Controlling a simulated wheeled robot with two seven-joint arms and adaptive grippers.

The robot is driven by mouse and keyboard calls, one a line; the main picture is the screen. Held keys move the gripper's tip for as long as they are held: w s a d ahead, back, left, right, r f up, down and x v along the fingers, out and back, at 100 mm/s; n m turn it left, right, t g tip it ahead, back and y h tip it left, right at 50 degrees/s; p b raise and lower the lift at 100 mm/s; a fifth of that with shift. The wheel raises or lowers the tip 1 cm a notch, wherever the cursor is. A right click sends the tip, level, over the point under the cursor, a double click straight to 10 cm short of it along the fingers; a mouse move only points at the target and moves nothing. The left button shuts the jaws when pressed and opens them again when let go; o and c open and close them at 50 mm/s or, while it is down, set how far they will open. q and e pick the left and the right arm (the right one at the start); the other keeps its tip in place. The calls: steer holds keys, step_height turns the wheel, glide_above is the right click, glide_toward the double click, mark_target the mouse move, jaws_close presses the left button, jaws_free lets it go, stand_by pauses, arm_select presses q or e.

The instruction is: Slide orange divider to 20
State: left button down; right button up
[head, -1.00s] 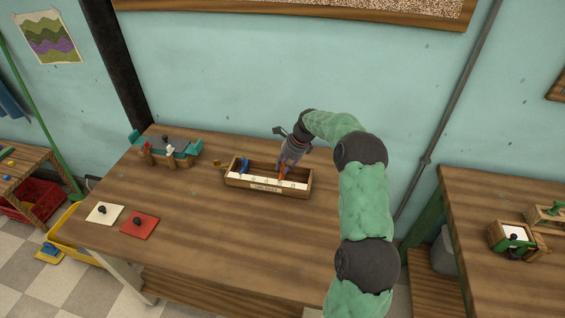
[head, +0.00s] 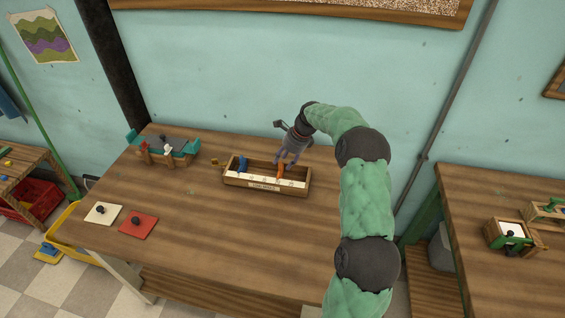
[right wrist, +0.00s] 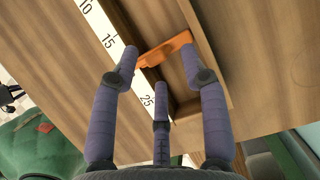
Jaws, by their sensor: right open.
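The orange divider (head: 281,171) stands across the wooden tray (head: 238,182), right of its middle. The right wrist view shows the divider (right wrist: 165,50) spanning the slot beside a white number strip (right wrist: 110,42). The marks 10, 15 and 25 are readable. The 20 is hidden behind a fingertip, and the divider's strip-side end lies between 15 and 25, close to that hidden spot. My right gripper (head: 289,157) is open just above the divider. In the right wrist view, its spread fingertips (right wrist: 159,50) lie either side of the divider; contact is unclear. My left gripper is out of view.
A blue divider (head: 242,164) stands in the tray's left part. A teal and wooden device (head: 172,150) is at the back left. White (head: 103,213) and red (head: 138,224) knobbed plates lie at the front left. The table (head: 215,235) in front of the tray is clear.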

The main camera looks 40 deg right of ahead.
steer(key=v, duration=1)
steer(key=shift+w, duration=0.1)
